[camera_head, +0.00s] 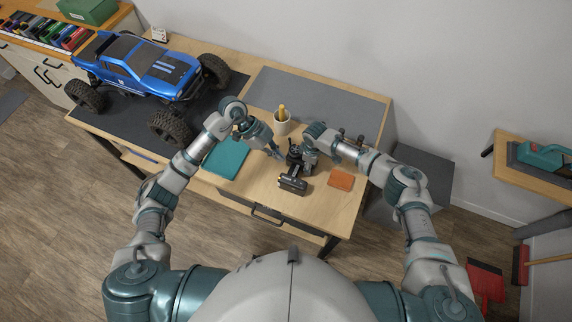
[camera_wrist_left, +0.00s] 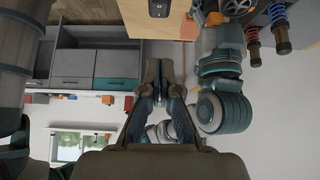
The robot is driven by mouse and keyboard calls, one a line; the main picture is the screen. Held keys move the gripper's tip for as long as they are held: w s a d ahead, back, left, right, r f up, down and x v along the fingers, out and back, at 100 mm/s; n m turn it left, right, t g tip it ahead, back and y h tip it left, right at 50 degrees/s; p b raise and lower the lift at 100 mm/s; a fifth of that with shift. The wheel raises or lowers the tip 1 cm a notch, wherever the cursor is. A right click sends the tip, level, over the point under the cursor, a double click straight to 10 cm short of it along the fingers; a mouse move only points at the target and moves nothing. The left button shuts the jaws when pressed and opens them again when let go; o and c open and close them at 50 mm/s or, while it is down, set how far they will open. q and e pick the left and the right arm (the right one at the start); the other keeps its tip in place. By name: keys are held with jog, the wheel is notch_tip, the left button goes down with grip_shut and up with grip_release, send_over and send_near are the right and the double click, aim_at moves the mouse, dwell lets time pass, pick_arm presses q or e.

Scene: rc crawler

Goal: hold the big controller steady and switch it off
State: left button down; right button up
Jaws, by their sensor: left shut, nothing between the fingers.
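The big controller (camera_head: 293,184) is dark and boxy and sits on the wooden table, left of an orange pad. My right gripper (camera_head: 300,158) is at the controller's far end, overlapping it in the head view; its fingers blend with the dark parts, so I cannot tell how they are set. My left gripper (camera_head: 277,153) is shut and empty, just left of the controller's upper part and apart from the main body. Its fingers also show in the left wrist view (camera_wrist_left: 161,98). A dark block with a small light mark (camera_wrist_left: 158,9) is at that view's top edge. The controller's switch is not clear.
A blue crawler truck (camera_head: 150,68) stands on a dark mat at the left. A teal mat (camera_head: 227,157), a white cup (camera_head: 283,125) with yellow handles and an orange pad (camera_head: 341,179) are around the controller. Bare wood lies in front of it.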

pick_arm(q)
send_over(298, 181)
jog(key=a, duration=0.2)
jog(key=f, duration=0.6)
jog(key=shift+w+f, duration=0.25)
jog(key=shift+f, duration=0.1)
notch_tip(298, 181, down, 4)
jog(key=shift+r, duration=0.25)
jog(key=shift+a+f, duration=0.1)
jog(key=shift+f, duration=0.45)
jog(key=shift+f, duration=0.2)
jog(key=shift+r, duration=0.1)
jog(key=shift+r, duration=0.7)
